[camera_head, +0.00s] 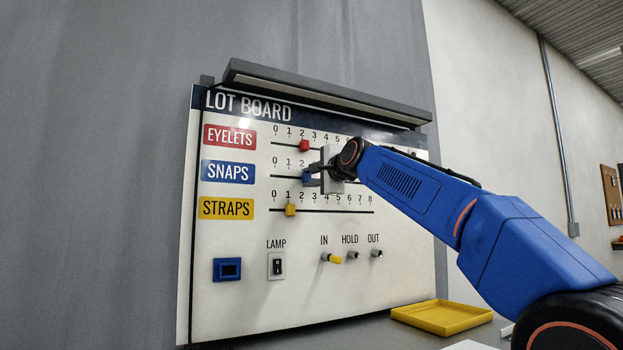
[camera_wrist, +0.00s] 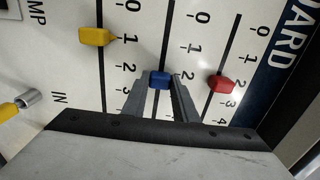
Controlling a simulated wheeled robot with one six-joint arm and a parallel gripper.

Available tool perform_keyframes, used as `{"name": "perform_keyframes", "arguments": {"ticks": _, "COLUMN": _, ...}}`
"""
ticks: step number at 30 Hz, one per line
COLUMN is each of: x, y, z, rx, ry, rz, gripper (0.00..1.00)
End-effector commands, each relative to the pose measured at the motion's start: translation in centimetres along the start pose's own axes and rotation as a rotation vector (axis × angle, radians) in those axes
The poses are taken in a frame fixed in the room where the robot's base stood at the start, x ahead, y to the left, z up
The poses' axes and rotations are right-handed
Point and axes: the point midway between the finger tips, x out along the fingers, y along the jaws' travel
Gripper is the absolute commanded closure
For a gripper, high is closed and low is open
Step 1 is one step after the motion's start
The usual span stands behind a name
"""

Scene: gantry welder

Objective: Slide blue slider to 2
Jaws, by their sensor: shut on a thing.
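The blue slider (camera_wrist: 160,79) sits on the SNAPS slot, the middle row beside the blue SNAPS label (camera_head: 228,172). My gripper (camera_wrist: 160,92) has one finger on each side of the slider and is shut on it. In the wrist view the blue slider is level with, or very close to, the 2 on its scale. In the head view the blue slider (camera_head: 306,177) shows only partly at the fingertips, and my gripper hides the higher SNAPS numbers.
The red slider (camera_head: 304,146) is near 2 on the row above, and the yellow slider (camera_head: 290,210) is near 1 on the row below. A yellow tray (camera_head: 442,317) lies on the surface below.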

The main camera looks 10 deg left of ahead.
Motion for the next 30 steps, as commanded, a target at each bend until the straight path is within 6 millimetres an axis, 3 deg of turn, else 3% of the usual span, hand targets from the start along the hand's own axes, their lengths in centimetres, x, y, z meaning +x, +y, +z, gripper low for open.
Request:
{"name": "perform_keyframes", "arguments": {"ticks": 11, "x": 0.0, "y": 0.1, "z": 0.0, "rx": -0.001, "ry": 0.0, "rz": 0.003, "gripper": 1.0}}
{"name": "perform_keyframes", "arguments": {"ticks": 12, "x": 0.0, "y": 0.1, "z": 0.0, "rx": -0.001, "ry": 0.0, "rz": 0.003, "gripper": 0.65}}
{"name": "perform_keyframes", "arguments": {"ticks": 14, "x": 0.0, "y": 0.1, "z": 0.0, "rx": 0.0, "ry": 0.0, "rz": 0.002, "gripper": 0.55}}
{"name": "perform_keyframes", "arguments": {"ticks": 23, "x": -0.1, "y": 0.0, "z": 0.0, "rx": 0.0, "ry": 0.0, "rz": 0.001, "gripper": 0.55}}
{"name": "perform_keyframes", "arguments": {"ticks": 30, "x": -1.9, "y": -0.1, "z": 0.0, "rx": -0.001, "ry": 0.0, "rz": 0.0, "gripper": 0.55}}
